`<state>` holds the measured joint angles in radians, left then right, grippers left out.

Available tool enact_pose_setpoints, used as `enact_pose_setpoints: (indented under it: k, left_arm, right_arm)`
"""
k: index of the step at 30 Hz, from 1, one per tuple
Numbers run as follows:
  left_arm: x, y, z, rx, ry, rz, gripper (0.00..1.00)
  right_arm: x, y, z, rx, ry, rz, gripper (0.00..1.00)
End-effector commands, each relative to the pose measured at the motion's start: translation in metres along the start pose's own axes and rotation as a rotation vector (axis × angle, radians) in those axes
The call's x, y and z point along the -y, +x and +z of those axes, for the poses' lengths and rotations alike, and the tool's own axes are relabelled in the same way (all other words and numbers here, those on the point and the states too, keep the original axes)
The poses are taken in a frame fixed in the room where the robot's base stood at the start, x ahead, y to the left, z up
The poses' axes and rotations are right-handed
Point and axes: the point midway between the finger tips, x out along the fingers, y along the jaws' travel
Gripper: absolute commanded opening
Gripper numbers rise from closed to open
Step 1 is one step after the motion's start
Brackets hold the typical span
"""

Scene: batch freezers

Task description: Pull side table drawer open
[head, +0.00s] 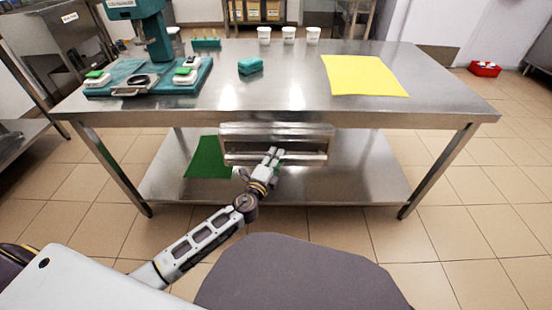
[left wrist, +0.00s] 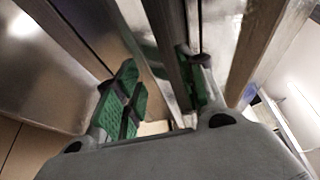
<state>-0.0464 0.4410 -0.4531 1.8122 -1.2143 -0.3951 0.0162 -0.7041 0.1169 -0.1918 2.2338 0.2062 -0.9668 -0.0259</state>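The side table is a steel table (head: 300,88) with a drawer (head: 277,131) under the middle of its front edge. A horizontal handle bar (head: 310,157) runs along the drawer front. My left gripper (head: 275,153) is at the middle of this bar. In the left wrist view, its two green-padded fingers (left wrist: 164,88) stand apart, on either side of a long metal bar (left wrist: 168,45). The right finger is close to or touching the bar; a gap shows by the left finger. I cannot tell whether the drawer is slightly open. My right gripper is not in view.
On the tabletop are a green machine (head: 152,40), a green block (head: 250,66), white cups (head: 288,33) and a yellow sheet (head: 363,75). A lower shelf (head: 350,180) with a green mat (head: 208,158) lies below the drawer. The tiled floor in front is mostly clear.

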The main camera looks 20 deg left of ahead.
Motion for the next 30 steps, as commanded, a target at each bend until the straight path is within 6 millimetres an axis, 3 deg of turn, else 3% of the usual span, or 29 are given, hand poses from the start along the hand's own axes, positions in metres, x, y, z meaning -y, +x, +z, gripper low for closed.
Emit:
enact_pose_setpoints:
  k: [16,25,30]
  left_arm:
    - [-0.0001,0.0078,0.0,0.0,0.0,0.001,0.39]
    - [-0.0002,0.0077,0.0001,0.0,0.0,0.001,0.01]
    - [-0.0004,0.0076,0.0001,0.0,0.0,0.001,0.0]
  right_arm:
    - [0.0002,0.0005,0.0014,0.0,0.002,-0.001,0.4]
    - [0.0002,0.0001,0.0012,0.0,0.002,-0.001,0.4]
    - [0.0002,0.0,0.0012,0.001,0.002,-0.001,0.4]
